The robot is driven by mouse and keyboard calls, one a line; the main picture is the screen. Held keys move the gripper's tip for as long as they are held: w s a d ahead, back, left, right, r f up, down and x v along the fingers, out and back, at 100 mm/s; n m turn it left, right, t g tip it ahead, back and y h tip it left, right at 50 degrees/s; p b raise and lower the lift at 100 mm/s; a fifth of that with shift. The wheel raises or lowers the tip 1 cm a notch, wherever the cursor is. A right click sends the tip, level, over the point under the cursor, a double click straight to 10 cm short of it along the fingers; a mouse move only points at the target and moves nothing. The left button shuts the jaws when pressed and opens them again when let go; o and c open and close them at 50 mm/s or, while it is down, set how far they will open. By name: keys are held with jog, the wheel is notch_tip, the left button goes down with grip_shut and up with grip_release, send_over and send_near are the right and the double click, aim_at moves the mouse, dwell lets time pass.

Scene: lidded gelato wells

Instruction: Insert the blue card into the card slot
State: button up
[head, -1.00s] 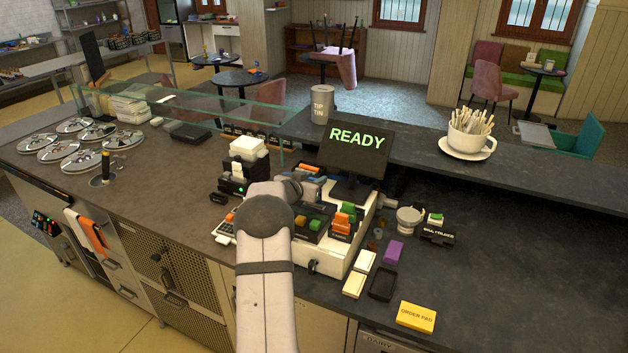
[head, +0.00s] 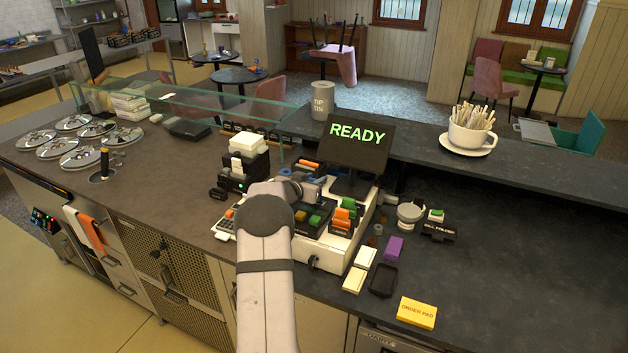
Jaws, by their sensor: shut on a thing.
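My gripper (head: 306,190) is at the end of my arm, low over the left part of the cash register's open drawer (head: 334,258). My own wrist partly hides it, and its fingertips are hard to make out. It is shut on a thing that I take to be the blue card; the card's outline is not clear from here. A black device (head: 234,184) with a small green light stands to the left of my gripper, with white blocks on top. I cannot tell which opening is the card slot.
A READY screen (head: 357,142) stands behind the drawer. Orange and green blocks (head: 344,218) fill part of the drawer. On the right are a purple block (head: 393,247), a black tray (head: 383,281) and a yellow order pad (head: 416,313).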

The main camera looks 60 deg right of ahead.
aim_at(308, 210)
jog(key=shift+f+b, duration=0.7)
jog(key=shift+f, duration=0.4)
jog(key=o, duration=1.1)
jog(key=shift+v, duration=2.55)
jog(key=shift+a+r, duration=0.2)
jog(key=shift+a, duration=0.5)
jog(key=shift+b+v, duration=1.3)
jog(key=shift+v, duration=1.65)
